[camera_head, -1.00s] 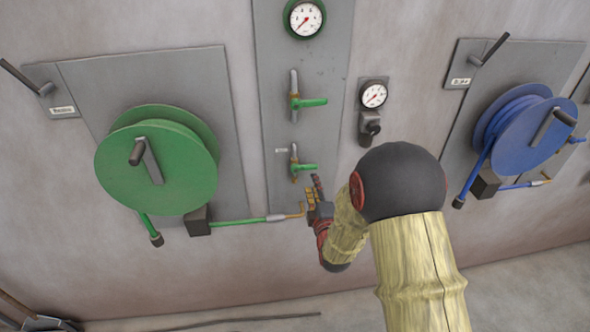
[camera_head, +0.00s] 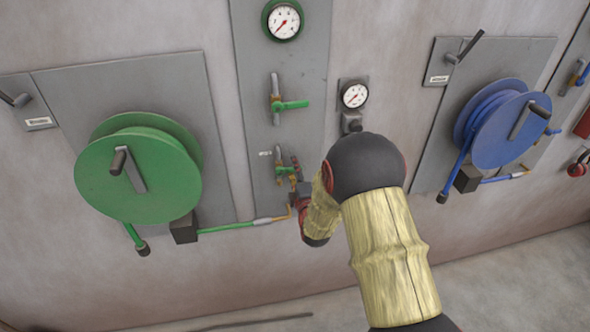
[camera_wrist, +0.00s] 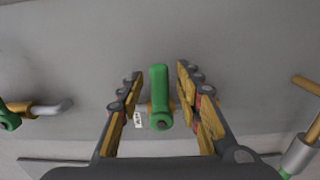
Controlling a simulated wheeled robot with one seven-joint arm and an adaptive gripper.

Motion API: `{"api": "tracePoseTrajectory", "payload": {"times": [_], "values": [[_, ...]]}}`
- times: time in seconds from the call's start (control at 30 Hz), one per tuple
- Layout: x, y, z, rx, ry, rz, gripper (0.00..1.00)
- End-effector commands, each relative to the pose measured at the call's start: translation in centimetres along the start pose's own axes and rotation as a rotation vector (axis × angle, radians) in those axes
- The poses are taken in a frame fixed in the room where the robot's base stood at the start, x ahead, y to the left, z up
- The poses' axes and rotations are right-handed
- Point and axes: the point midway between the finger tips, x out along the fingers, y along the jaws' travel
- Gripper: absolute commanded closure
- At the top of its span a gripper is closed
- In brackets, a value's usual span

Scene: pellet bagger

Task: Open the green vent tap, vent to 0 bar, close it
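The lower green tap (camera_head: 284,170) sits on the grey wall panel, with a small white label beside it too small to read. In the wrist view, its green handle (camera_wrist: 159,95) lies between my gripper's (camera_wrist: 159,88) two fingers. The gripper is open, with a visible gap on each side of the handle. In the head view my gripper (camera_head: 294,172) is at this tap and partly hides it. The green-rimmed gauge (camera_head: 282,20) is at the top of the panel; its needle points lower left, and its numbers are unreadable.
An upper green tap (camera_head: 291,105) is above on the same panel. A green hose reel (camera_head: 140,175) is at left, its hose end (camera_head: 265,221) reaching close below my gripper. A smaller gauge (camera_head: 355,95) and a blue reel (camera_head: 503,128) are at right.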

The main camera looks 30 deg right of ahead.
Motion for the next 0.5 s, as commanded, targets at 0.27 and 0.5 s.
{"api": "tracePoseTrajectory", "payload": {"times": [0.27,0.5], "values": [[-0.02,0.0,0.0,0.0,0.0,0.0,0.73],[-0.03,0.0,0.0,0.0,0.0,0.0,0.87]]}}
